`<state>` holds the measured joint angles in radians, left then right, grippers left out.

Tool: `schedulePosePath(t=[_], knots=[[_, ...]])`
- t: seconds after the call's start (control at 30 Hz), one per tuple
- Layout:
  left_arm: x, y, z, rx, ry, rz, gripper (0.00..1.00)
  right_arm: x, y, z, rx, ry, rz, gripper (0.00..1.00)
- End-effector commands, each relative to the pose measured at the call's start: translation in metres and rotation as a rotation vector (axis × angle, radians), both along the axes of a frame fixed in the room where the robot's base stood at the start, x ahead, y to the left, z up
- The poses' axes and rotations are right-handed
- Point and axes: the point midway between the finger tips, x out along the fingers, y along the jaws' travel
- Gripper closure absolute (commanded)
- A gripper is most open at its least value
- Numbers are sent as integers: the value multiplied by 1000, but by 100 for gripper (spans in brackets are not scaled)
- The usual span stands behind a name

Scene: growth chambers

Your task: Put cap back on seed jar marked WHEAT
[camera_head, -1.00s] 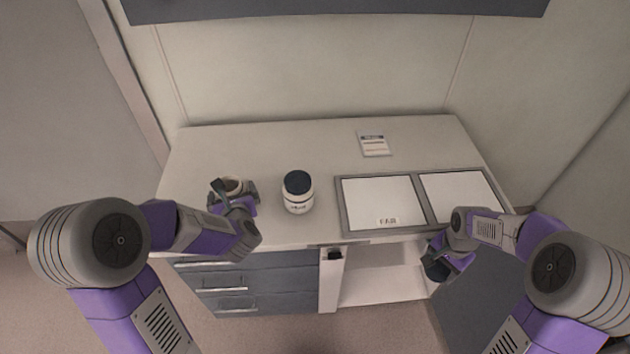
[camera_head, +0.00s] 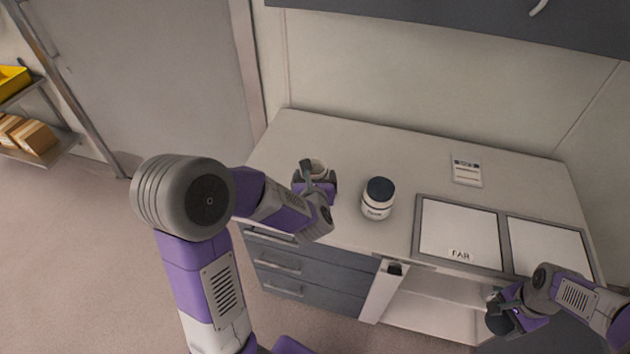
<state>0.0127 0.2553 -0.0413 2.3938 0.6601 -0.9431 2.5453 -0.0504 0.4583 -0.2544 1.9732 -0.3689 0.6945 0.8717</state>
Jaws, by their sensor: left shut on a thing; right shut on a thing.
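My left gripper (camera_head: 316,187) is shut on an uncapped pale jar (camera_head: 318,168) standing at the left of the bench; the gripper hides most of it, and no label shows. A second white jar (camera_head: 376,210) with a dark cap (camera_head: 380,189) stands upright to its right; its label is too small to read. My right gripper (camera_head: 501,312) is shut on a dark round thing that looks like a cap (camera_head: 497,322), in front of the bench's front edge at the right.
Drawers (camera_head: 285,264) and an open shelf are below. A rack with boxes (camera_head: 30,135) stands far left.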

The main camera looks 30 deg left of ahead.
Motion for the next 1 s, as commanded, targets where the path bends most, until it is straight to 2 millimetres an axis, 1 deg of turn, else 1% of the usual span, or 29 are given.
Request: schedulePosePath(t=[0.03, 0.1, 0.2, 0.33, 0.5, 0.8, 0.83, 1.0], knots=[[1, 0, 17, 0, -8, -1, 50, 0, 0, 7, 0, 0, 0, 58], [1, 0, 32, -1, -8, 0, 50, 0, 0, 13, 0, 0, 0, 58], [1, 0, 53, 1, -8, 0, 50, 0, 0, 20, 0, 0, 0, 58], [1, 0, 72, 0, -5, 0, 50, 0, 0, 26, 0, 0, 0, 58], [0, 0, 82, 1, -2, -1, 50, 0, 0, 29, 0, 0, 0, 58], [0, 0, 82, 0, -1, -1, 50, 0, 0, 29, 0, 0, 0, 58], [0, 0, 82, 0, -1, -1, 16, 0, 0, 29, 0, 0, 0, 58], [0, 0, 81, 1, -2, -1, 42, 0, 0, 29, 0, 0, 0, 58]])
